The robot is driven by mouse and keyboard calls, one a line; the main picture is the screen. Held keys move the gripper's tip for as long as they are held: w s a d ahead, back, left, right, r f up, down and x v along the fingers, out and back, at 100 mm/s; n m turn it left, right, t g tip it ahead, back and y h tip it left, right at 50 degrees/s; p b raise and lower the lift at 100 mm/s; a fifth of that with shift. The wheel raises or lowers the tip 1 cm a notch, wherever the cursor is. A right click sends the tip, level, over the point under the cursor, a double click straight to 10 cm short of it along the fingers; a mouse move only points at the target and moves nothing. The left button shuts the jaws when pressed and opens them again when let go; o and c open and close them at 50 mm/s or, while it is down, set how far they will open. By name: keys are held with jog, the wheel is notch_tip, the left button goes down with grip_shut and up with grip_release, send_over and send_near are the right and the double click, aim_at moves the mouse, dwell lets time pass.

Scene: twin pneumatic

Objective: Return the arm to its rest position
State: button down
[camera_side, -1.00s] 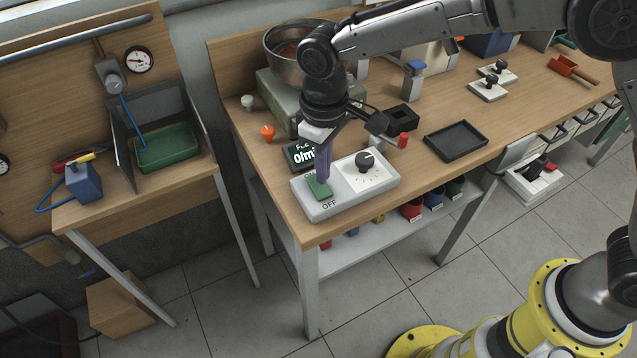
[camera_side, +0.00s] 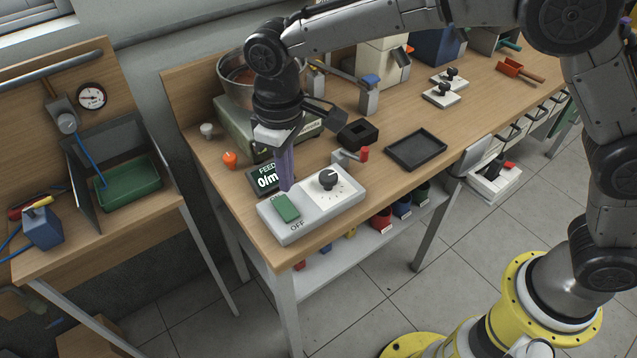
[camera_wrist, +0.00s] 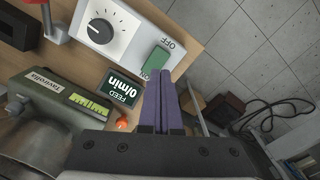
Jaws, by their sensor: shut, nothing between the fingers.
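My gripper (camera_side: 285,188) is shut and empty, its purple fingers pointing down just behind the green switch of the control box. In the wrist view the closed fingers (camera_wrist: 160,88) end close to the green switch (camera_wrist: 156,62). The pale control box (camera_side: 312,208) sits at the bench's front corner. Its green rocker switch (camera_side: 286,208) is marked OFF at the front and ON at the back, and a black dial (camera_side: 328,180) is to its right. A small display (camera_side: 265,180) reads FEED 0/min. Whether the fingertips touch the box is hard to tell.
A metal bowl (camera_side: 238,76) on a green-grey machine (camera_side: 232,115) stands close behind my gripper. A black tray (camera_side: 417,150), a black block (camera_side: 358,134) and a red-knobbed lever (camera_side: 350,156) are to the right. An orange knob (camera_side: 230,160) lies left. Open floor separates the left bench (camera_side: 150,222).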

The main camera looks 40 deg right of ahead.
jog(key=s+d+r+m+t+y, duration=0.1)
jog(key=s+d+r+m+t, duration=0.15)
jog(key=d+r, duration=0.6)
jog(key=s+d+r+m+t, duration=0.1)
jog(key=s+d+r, duration=0.2)
jog(key=d+r, duration=0.6)
jog(key=s+d+f+m+t, duration=0.2)
jog(key=s+d, duration=0.7)
jog(key=s, duration=0.3)
jog(key=s+d+f+h, duration=0.1)
jog(key=s+f, duration=0.5)
jog(key=shift+s+f, duration=0.15)
jog(key=shift+f, duration=0.25)
jog(key=shift+m, duration=0.25)
